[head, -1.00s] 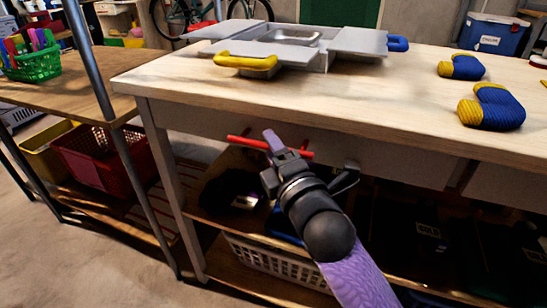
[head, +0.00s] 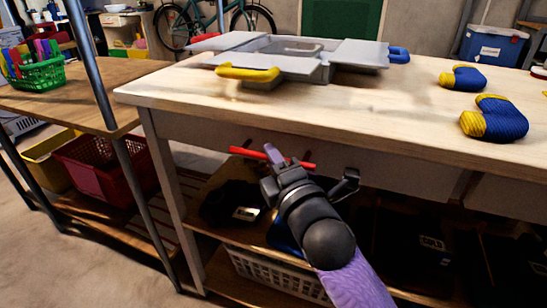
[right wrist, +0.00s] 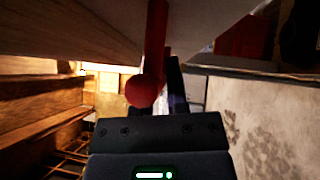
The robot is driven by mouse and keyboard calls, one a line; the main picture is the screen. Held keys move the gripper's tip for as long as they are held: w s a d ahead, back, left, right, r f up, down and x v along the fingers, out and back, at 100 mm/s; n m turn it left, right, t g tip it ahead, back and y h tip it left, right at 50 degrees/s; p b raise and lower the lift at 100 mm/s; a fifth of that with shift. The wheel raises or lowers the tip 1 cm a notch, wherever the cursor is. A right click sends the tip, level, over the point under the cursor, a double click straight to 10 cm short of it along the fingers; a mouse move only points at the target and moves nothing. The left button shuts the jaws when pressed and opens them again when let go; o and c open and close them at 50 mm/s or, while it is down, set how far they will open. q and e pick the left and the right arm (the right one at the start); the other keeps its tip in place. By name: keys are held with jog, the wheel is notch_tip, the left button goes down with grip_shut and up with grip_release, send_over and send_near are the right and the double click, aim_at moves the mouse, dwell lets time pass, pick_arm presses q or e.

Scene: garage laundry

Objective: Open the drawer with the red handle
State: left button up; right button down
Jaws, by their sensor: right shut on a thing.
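The red handle (head: 262,155) is a bar on the front of the drawer (head: 225,136) under the light wooden worktop. My right gripper (head: 284,161) is shut on the handle near its middle, and both ends of the bar stick out past the fingers. In the right wrist view the red handle (right wrist: 147,88) runs between the dark fingers of my right gripper (right wrist: 165,75), its rounded end toward the camera. The drawer front looks about level with the table's apron; I cannot make out a gap. My left gripper is not in view.
Below are a shelf with dark items and a white basket (head: 275,272).

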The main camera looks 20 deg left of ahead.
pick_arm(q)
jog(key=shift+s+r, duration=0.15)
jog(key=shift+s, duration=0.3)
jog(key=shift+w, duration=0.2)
